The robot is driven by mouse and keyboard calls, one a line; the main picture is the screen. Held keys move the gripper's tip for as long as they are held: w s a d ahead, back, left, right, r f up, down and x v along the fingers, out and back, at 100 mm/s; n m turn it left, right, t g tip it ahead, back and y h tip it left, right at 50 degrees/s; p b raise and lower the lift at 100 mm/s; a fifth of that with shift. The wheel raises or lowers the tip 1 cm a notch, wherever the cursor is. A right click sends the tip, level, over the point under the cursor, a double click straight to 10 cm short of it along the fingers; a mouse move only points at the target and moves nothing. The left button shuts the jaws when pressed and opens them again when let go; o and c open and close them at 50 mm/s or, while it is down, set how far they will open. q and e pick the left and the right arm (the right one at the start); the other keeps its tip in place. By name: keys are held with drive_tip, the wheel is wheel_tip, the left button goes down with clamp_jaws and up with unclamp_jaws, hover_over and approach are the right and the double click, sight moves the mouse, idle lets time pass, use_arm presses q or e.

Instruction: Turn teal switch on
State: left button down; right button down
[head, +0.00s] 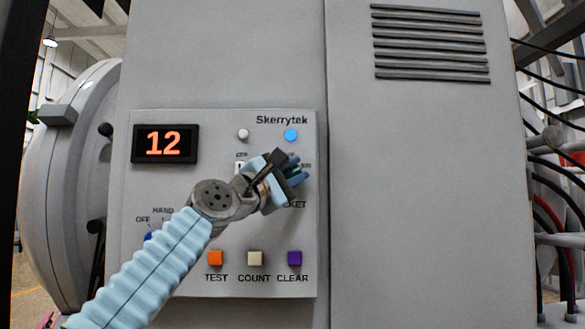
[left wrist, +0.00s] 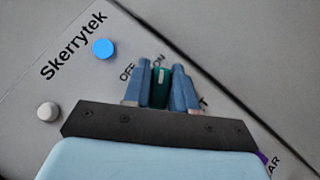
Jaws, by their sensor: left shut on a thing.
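The teal switch (left wrist: 160,88) is a rotary knob with a pale pointer line, on the panel near OFF and ON labels. In the left wrist view its pointer line points roughly toward ON. My left gripper (left wrist: 161,90) has its two blue fingers closed on either side of the knob. In the head view my left gripper (head: 290,172) covers the switch, so the knob is hidden there. My right gripper is in neither view.
The grey Skerrytek panel (head: 180,275) carries a display (head: 165,144) reading 12. Above the switch is a blue lamp (head: 291,135); a grey-white lamp (head: 243,134) is to its left. Below are the orange TEST (head: 215,258), cream COUNT (head: 254,258) and purple CLEAR (head: 294,258) buttons.

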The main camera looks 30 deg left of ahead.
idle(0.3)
use_arm(q)
drive_tip(key=c, duration=1)
unclamp_jaws()
drive_tip(key=b+v, duration=0.6)
drive_tip(key=v, duration=0.7)
drive_tip(key=shift+s, duration=0.35)
drive_tip(key=shift+a, duration=0.2)
